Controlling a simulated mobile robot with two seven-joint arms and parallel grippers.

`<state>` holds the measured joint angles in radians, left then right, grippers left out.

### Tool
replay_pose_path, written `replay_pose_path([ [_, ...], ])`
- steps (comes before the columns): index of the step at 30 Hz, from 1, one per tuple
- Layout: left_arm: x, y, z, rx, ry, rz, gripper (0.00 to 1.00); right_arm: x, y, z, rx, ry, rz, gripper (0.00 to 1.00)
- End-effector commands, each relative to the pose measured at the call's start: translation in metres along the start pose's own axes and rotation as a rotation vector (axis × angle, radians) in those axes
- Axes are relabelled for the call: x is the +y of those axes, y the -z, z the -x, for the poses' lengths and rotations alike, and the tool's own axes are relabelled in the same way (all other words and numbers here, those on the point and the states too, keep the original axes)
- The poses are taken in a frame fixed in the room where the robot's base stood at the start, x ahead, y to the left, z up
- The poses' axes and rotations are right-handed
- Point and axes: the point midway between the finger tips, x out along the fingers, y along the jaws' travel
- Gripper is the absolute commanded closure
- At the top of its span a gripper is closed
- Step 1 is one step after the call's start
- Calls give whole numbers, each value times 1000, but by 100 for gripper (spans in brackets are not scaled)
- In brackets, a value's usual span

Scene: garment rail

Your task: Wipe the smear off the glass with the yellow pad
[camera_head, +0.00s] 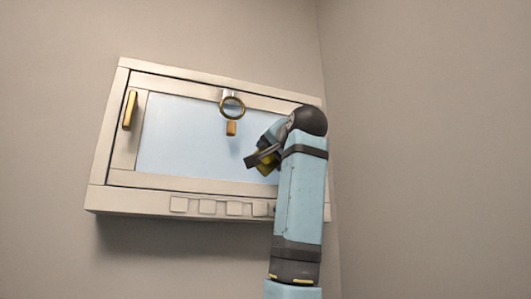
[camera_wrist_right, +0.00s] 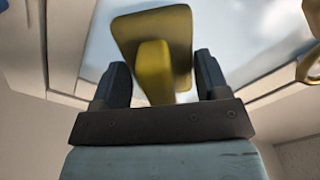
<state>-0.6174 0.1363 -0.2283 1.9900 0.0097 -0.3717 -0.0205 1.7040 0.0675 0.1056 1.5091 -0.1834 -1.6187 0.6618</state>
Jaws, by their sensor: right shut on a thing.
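The glass (camera_head: 190,135) is a pale blue pane in the door of a cream wall cabinet. My right gripper (camera_head: 262,158) is in front of the right part of the glass. It is shut on the yellow pad (camera_head: 265,168), mostly hidden by the gripper in the head view. In the right wrist view the yellow pad (camera_wrist_right: 180,28) is a flat plate with a block handle between my fingers, facing the glass. I cannot tell whether it touches the glass. A faint brownish patch shows at upper right in the wrist view; I cannot tell if it is the smear. My left gripper is not in view.
A brass ring (camera_head: 232,107) with an orange tag (camera_head: 231,128) hangs over the upper middle of the glass. A yellow handle (camera_head: 130,110) is on the door's left side. Several pale square buttons (camera_head: 207,207) line the lower frame. A bare side wall (camera_head: 430,150) stands at right.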

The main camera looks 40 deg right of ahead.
Motion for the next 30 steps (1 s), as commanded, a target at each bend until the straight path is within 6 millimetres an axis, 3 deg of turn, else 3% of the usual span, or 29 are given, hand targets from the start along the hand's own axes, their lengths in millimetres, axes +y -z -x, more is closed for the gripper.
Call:
replay_pose_path([
  [22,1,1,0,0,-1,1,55,36,37,-2,3,-1,-2,50],
  [30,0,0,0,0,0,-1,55,37,39,0,7,-2,-3,54],
])
